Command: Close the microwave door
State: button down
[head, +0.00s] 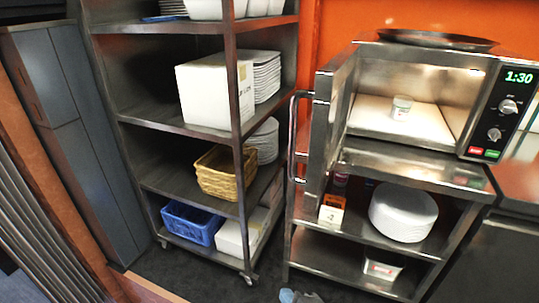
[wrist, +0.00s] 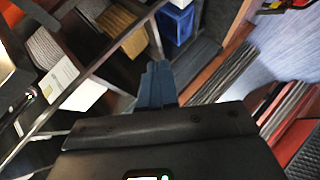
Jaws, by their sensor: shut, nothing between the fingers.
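The microwave (head: 415,95) stands on a steel cart at the right with its cavity facing me. Its door (head: 332,120) is wide open, swung out on the left side and seen nearly edge-on. The curved door handle (head: 294,135) is on the door's left-facing side. A small pale jar (head: 401,107) stands inside on the cavity floor. My gripper (wrist: 156,68) is shut and empty in the wrist view, pointing toward the shelf rack and floor. The microwave is not recognisable in the wrist view. My gripper is apart from the door.
A dark shelf rack (head: 235,100) with boxes, plates, a wicker basket (head: 226,172) and a blue crate (head: 191,222) stands left of the cart. A dark pan (head: 437,40) lies on the microwave. White plates (head: 403,212) are on the shelf below. Some floor shows in front.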

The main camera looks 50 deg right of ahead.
jog(key=w+d+r+m+g+h, duration=0.1)
jog(key=w+d+r+g+h, duration=0.2)
jog(key=w+r, duration=0.45)
jog(key=w+d+r+m+g+h, duration=0.1)
jog(key=w+d+r+g+h, duration=0.15)
jog(key=w+r+h, duration=0.55)
jog(key=w+a+r+m+g, duration=0.1)
jog(key=w+r+m+g, duration=0.15)
jog(key=r, duration=0.35)
jog(key=w+a+r+m+g+b, duration=0.1)
jog(key=w+a+r+m+g, duration=0.1)
jog(key=r+m+g, duration=0.3)
jog(key=w+a+r+m+g, duration=0.1)
jog(key=w+r+g, duration=0.15)
jog(key=r, duration=0.55)
jog(key=s+p+x, duration=0.3)
jog(key=x, duration=0.9)
jog(key=shift+r+h+p, duration=0.15)
jog(key=shift+h+p, duration=0.2)
jog(key=shift+h, duration=0.05)
jog(key=shift+s+a, duration=0.1)
